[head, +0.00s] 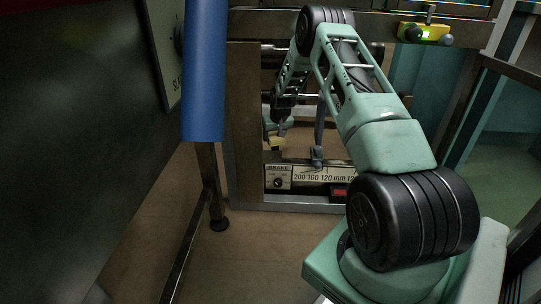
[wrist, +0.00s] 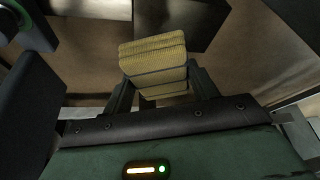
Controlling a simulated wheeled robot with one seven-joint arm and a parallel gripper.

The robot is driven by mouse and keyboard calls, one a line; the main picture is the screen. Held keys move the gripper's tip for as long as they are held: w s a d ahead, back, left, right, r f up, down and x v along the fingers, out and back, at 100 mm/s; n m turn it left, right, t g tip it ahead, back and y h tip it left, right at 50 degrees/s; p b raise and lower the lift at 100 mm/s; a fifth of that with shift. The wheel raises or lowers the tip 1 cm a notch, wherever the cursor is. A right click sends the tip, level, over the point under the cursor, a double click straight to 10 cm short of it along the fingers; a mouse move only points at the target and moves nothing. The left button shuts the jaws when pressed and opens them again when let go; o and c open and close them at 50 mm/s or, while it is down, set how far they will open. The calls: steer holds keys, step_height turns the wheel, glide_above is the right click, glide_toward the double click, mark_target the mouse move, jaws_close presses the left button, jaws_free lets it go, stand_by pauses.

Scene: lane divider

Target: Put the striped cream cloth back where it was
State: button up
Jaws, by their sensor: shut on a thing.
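The striped cream cloth (wrist: 153,56) is a folded, yellowish block with fine stripes in the wrist view. My gripper (wrist: 163,84) is shut on it, with one finger at each side. In the head view my gripper (head: 278,128) is at the far end of my arm, inside a metal frame. A small pale patch of the cloth (head: 277,142) shows just under it. The surface below the cloth is brown and partly in shadow in the wrist view. I cannot tell how far the cloth is above it.
A blue post (head: 204,70) stands left of my arm beside a large dark panel (head: 80,140). A scale plate marked BRAKE (head: 278,178) is low on the frame, with a red block (head: 340,192) near it. Brown floor (head: 270,245) is clear in front.

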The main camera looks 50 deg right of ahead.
mark_target(277, 139)
step_height(277, 139, down, 8)
steer(key=b, duration=0.3)
steer(key=shift+b, duration=0.4)
steer(key=shift+f, duration=0.1)
steer(key=o, duration=0.9)
steer(key=shift+r, duration=0.45)
steer(key=p+v, duration=0.6)
steer(key=v, duration=0.4)
steer(key=shift+s+a+r, duration=0.1)
steer(key=shift+s+r, duration=0.05)
steer(key=shift+r, duration=0.15)
steer(key=shift+s+a+r, duration=0.15)
steer(key=shift+s+r, duration=0.1)
steer(key=shift+r, duration=0.1)
